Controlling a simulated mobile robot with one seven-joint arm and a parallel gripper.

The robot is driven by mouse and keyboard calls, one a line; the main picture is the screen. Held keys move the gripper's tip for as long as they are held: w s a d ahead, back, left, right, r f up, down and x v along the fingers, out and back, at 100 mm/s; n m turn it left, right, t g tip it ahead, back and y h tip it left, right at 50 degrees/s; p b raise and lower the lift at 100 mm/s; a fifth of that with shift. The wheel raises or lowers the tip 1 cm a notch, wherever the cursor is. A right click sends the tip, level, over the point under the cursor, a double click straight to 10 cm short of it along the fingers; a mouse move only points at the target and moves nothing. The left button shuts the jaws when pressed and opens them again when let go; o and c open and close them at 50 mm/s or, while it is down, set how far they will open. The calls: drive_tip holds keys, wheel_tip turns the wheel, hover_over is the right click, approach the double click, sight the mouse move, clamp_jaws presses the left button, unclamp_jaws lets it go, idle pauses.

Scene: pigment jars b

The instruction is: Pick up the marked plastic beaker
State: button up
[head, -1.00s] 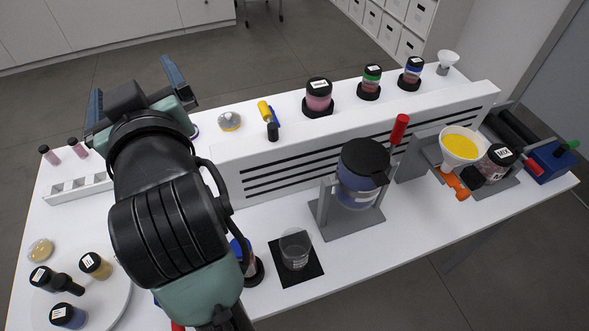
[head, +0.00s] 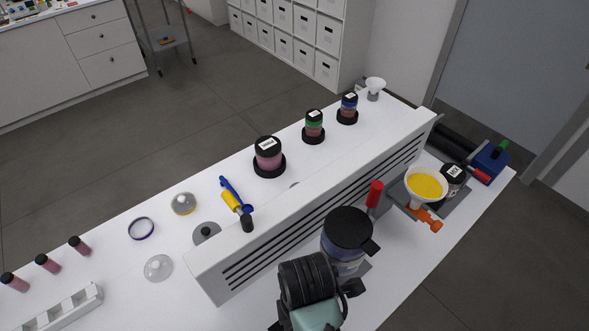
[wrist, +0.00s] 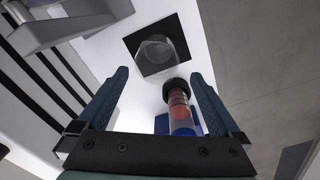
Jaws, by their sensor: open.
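The clear plastic beaker (wrist: 156,52) stands on a black square mat (wrist: 178,34) in the wrist view; I cannot make out its marking. My gripper (wrist: 159,73) is open and empty, its two blue fingers spread apart. The beaker appears beyond the fingertips, near the line between them, and apart from them. In the head view my arm covers the part of the bench near it, and neither the beaker nor the gripper shows there.
A jar with red contents (wrist: 179,110) appears between the fingers in the wrist view, near the right one. A grey stand (wrist: 65,28) is at upper left. In the head view, a black-lidded jar (head: 346,231) stands close to my arm, beside the slotted white riser (head: 212,281).

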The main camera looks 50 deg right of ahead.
drive_tip(key=f, duration=0.4)
drive_tip(key=shift+w+f+p, duration=0.2)
drive_tip(key=shift+f+p, duration=0.1)
drive_tip(key=shift+p, duration=0.05)
drive_tip(key=shift+s+f+p, duration=0.15)
drive_tip(key=shift+f+p, duration=0.15)
drive_tip(key=shift+f, duration=0.4)
drive_tip(key=shift+d+f+p, duration=0.15)
drive_tip(key=shift+f+p, duration=0.25)
drive_tip(key=shift+f, duration=1.8)
drive_tip(key=shift+w, duration=0.2)
drive_tip(key=c, duration=1.1)
drive_tip(key=shift+c, duration=0.2)
